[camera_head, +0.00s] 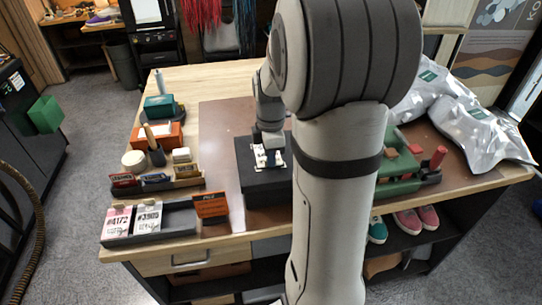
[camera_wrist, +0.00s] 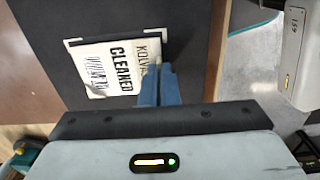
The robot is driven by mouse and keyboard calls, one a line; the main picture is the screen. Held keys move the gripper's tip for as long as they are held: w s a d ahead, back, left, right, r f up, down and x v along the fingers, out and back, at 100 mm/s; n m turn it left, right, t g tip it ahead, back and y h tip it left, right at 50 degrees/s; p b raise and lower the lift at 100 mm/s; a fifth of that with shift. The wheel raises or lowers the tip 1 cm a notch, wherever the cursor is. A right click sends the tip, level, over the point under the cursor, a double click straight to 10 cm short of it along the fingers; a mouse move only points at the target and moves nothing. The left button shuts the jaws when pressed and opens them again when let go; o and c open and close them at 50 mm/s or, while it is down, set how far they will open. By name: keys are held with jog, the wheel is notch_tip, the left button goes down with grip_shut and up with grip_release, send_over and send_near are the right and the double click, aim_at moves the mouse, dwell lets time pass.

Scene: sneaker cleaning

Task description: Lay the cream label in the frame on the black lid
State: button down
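In the head view the label (camera_head: 262,155) shows small, under my arm's end. My gripper (camera_wrist: 159,68) has its blue fingers together at the label's near right edge, pinching it as far as I can see. The fingertips cover part of that edge. I cannot tell whether the label lies flat on the lid. In the head view the black lid (camera_head: 250,185) is partly hidden by my arm.
A grey tray (camera_head: 180,222) with white and pink tags and an orange sign (camera_head: 211,206) stand at front left. Stamps in a dark rack (camera_head: 185,182) are left of the lid. A green tray (camera_head: 398,185) and silver bags (camera_head: 470,130) stand right.

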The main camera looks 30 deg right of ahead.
jog(key=shift+f, duration=0.1)
jog(key=c, duration=1.6)
grip_release()
notch_tip(320, 180, up, 8)
jog(key=shift+f+b, duration=0.1)
jog(key=shift+b, duration=0.25)
